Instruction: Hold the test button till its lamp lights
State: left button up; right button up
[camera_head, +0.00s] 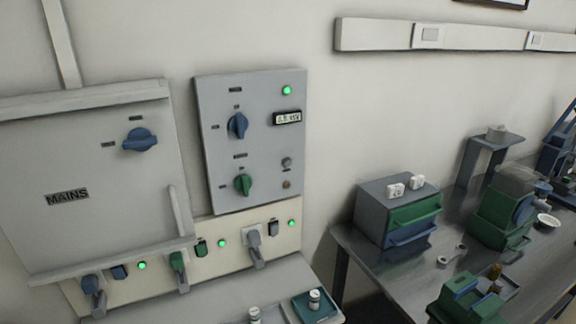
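A grey control panel (218,172) hangs on the wall left of centre. On its lower right is a small round grey part (286,163) that looks like a push button. Just below it is a small dull brownish round part (287,184) that looks like an unlit lamp. The labels are too small to read, so I cannot be sure which is the test button. A green lamp (287,90) glows at the panel's top right, above a small display (287,118). Neither of my grippers shows in this view, and nothing touches the panel.
The panel also has a blue knob (237,125) and a green knob (243,184). A MAINS cabinet (100,225) stands to the left. Plugs and green lamps line the strip (210,264) below. A metal bench (400,277) with drawers (370,215) and devices is at right.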

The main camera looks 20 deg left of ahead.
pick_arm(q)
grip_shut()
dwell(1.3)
